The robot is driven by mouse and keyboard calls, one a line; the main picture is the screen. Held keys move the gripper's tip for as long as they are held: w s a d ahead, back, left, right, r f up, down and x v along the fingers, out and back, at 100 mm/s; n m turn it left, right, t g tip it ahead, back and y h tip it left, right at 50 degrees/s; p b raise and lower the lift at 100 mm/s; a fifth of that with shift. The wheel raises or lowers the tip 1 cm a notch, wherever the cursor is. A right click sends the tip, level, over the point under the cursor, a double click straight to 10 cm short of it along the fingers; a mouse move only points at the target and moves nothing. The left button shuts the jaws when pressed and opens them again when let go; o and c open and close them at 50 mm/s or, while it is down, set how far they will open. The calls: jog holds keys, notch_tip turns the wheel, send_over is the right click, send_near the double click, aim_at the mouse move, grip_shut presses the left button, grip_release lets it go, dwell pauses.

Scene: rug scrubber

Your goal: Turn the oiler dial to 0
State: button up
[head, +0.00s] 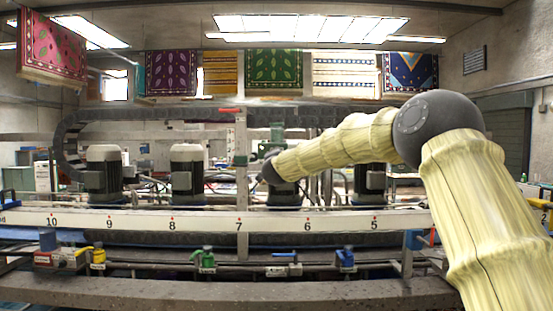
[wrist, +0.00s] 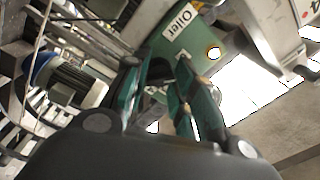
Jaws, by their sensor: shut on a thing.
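The oiler (wrist: 205,45) is a green box with a white "Oiler" label in the wrist view, seen tilted. In the head view a green housing (head: 277,134), likely the oiler, shows behind the end of my arm. My gripper (wrist: 166,78) reaches up to the oiler's lower face, its two green-and-dark fingers on either side of a small part there. It is shut on this part, which appears to be the oiler dial. The dial is mostly hidden between the fingers, and its setting cannot be read. In the head view my gripper is hidden or too small to make out.
A white numbered rail (head: 190,221) crosses the front, with green (head: 205,260), yellow (head: 98,257) and blue (head: 345,258) valves below it. Grey motors (head: 187,172) stand behind. A post with a red-handled top (head: 241,165) stands just left of my arm's end. Rugs hang above.

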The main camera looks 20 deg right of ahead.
jog(key=n, duration=0.4)
jog(key=shift+f, duration=0.2)
jog(key=shift+f+n, duration=0.15)
jog(key=shift+n, duration=0.15)
jog(key=o, duration=1)
jog(key=shift+s+r, duration=0.15)
jog(key=shift+r, duration=0.1)
jog(key=v, duration=1.2)
jog(key=shift+d, duration=0.1)
jog(key=shift+f, duration=0.1)
